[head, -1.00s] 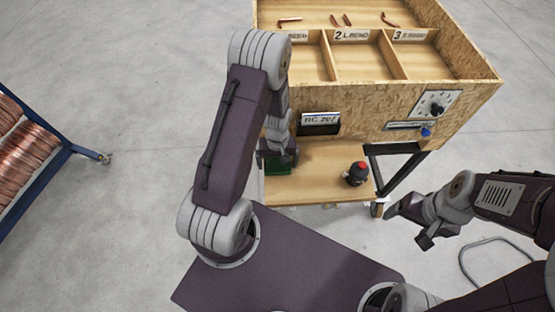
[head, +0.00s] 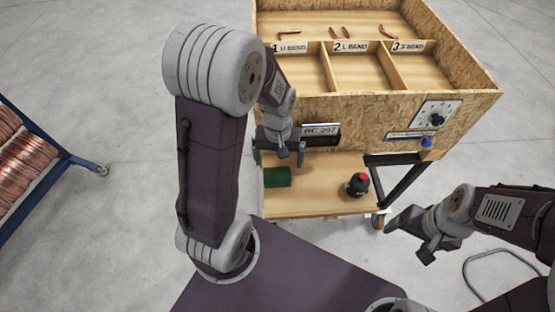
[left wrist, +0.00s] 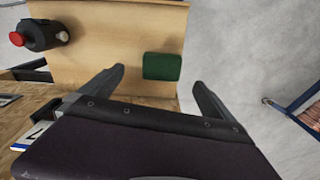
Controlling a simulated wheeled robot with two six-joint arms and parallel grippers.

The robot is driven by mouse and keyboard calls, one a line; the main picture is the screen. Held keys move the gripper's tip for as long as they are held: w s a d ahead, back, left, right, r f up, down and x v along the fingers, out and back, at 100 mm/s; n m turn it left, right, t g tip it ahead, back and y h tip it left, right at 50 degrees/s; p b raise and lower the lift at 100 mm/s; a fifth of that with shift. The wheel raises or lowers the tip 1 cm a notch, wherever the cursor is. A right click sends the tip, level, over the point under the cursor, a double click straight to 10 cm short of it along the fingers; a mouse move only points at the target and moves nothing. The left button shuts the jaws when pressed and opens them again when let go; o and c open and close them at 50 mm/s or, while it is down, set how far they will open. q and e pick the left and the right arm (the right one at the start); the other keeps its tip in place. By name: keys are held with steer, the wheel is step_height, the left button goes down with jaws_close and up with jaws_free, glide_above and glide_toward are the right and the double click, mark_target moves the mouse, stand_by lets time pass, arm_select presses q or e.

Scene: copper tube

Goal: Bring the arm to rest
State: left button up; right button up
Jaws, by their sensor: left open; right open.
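My left gripper (head: 278,155) is open and empty, above the lower wooden shelf of the workbench. In the left wrist view its two fingers (left wrist: 157,88) stand wide apart with nothing between them. A green block (head: 277,177) lies on the shelf, beyond the fingertips in the left wrist view (left wrist: 162,66). My right gripper (head: 405,236) hangs at the right, away from the bench, over the floor. Its fingers are open and it holds nothing that I can see.
The wooden bench (head: 360,118) has three labelled compartments, with bent copper pieces (head: 341,31) behind them. A black object with a red top (head: 358,184) stands on the shelf (head: 318,201). A blue cart of copper coils (head: 27,160) is at the left. Grey floor between is clear.

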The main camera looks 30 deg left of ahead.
arm_select(q)
steer(key=s+d+r+m, duration=0.2)
steer(key=s+d+m, duration=0.2)
steer(key=s, duration=0.3)
step_height(320, 180, down, 7)
steer(key=b, duration=0.7)
steer(key=shift+w+a+f+t, duration=0.2)
steer(key=shift+w+a+t, duration=0.1)
steer(key=shift+a+t, duration=0.1)
